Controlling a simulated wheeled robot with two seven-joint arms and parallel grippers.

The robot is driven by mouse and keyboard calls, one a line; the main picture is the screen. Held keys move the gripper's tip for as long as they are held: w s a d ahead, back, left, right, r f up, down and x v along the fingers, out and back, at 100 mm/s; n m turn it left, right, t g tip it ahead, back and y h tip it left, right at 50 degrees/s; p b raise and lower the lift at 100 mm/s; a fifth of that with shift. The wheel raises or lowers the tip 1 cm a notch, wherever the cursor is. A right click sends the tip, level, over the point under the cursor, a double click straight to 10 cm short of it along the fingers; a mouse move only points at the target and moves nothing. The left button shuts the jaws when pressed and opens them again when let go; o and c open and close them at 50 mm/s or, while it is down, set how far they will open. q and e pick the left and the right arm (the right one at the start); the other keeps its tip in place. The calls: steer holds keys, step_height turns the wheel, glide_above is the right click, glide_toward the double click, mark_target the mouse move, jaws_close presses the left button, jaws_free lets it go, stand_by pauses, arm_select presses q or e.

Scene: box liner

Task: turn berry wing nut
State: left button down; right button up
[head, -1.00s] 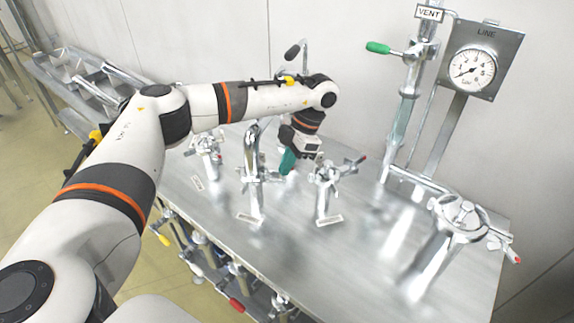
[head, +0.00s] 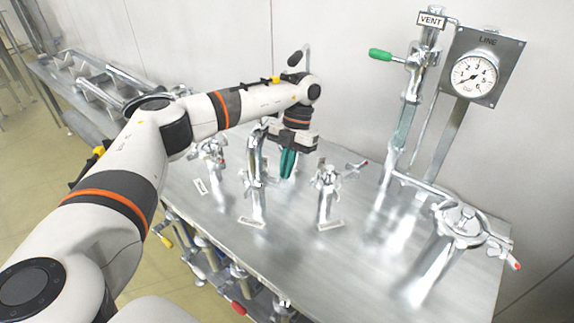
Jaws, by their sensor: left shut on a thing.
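My left gripper (head: 288,165) reaches over the metal table from the left, its teal fingers pointing down. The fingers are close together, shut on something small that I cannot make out. They are between and behind two chrome posts. The right of these, a clamp fitting (head: 326,180), has an arm with a small reddish tip (head: 363,162); this may be the berry wing nut, but its wings are too small to tell. The left, taller post (head: 256,180) is partly under my arm. My right gripper is out of view.
A chrome vessel with a clamped lid (head: 462,222) and a red-tipped lever stands at the right. A vent pipe with a green handle (head: 381,55) and a gauge (head: 474,76) rise behind. Another fitting (head: 210,150) stands left. The front of the table (head: 300,255) is mostly clear.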

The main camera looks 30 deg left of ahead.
arm_select(q)
steer(key=shift+r, duration=0.1)
stand_by(0.3)
steer(key=c, duration=1.6)
jaws_free()
